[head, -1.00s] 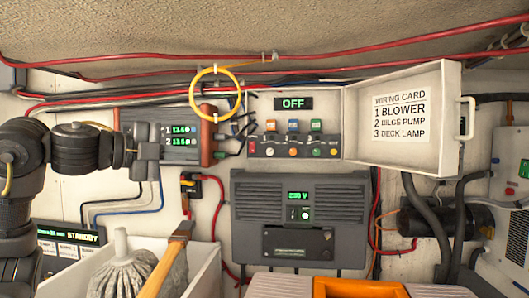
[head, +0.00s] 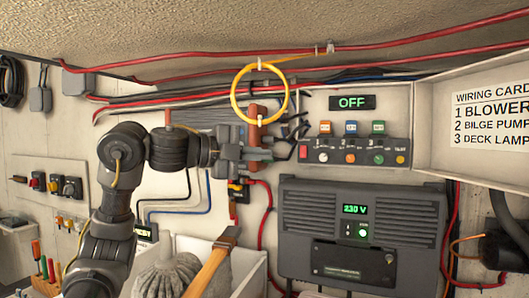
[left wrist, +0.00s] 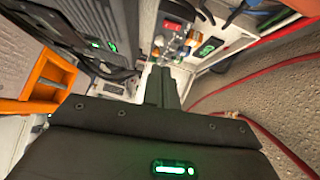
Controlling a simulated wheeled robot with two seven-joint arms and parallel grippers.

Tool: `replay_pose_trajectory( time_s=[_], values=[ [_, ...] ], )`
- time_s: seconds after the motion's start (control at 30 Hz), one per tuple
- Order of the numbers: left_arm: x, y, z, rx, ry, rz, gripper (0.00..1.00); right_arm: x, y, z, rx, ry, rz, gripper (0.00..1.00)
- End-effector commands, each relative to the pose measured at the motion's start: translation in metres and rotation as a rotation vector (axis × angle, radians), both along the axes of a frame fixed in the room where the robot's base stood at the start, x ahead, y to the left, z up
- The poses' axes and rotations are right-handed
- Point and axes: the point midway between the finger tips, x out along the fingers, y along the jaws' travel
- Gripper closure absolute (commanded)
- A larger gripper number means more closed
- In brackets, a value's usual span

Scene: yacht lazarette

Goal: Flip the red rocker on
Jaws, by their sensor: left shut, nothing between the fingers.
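The red rocker (head: 303,151) is at the left end of the dark switch panel (head: 340,158), beside several coloured knobs. A small display (head: 352,103) above the panel reads OFF. My left gripper (head: 268,154) is shut and empty, a short way left of the rocker in the head view, apart from it as far as I can tell. In the left wrist view the shut fingers (left wrist: 161,86) point toward the panel, and the red rocker (left wrist: 173,27) shows beyond them. Which way the rocker is tilted is too small to tell. My right gripper is not in view.
A yellow cable loop (head: 236,104) hangs just above my left gripper. Dark cable plugs stick out between gripper and panel. An open cover with a wiring card (head: 490,113) stands right of the panel. A grey 230 V unit (head: 362,235) and a white bin with a mallet (head: 215,258) are below.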

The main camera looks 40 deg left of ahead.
Motion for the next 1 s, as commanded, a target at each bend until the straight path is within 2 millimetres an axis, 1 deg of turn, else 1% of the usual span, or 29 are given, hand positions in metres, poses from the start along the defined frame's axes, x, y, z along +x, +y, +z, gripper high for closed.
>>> replay_pose_trajectory(
  time_s=[0.03,0.2,0.37,0.5,0.6,0.7,1.0],
  values=[
    [0.008,-0.005,0.003,0.0,0.004,-0.002,1.0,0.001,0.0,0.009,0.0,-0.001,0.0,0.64],
    [0.04,-0.024,0.001,-0.002,0.005,-0.003,1.0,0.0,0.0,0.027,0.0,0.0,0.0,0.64],
    [0.066,-0.04,-0.002,-0.002,0.005,-0.002,1.0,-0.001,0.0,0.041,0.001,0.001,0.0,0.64],
    [0.086,-0.033,-0.006,-0.003,0.005,0.001,1.0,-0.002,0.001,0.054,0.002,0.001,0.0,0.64],
    [0.096,-0.031,-0.008,-0.001,0.003,0.001,1.0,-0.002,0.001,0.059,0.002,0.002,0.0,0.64],
    [0.101,-0.029,-0.009,-0.001,0.001,0.001,1.0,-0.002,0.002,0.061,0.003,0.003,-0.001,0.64],
    [0.104,-0.028,-0.011,0.0,-0.001,0.001,1.0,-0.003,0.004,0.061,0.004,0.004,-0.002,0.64]
  ],
)
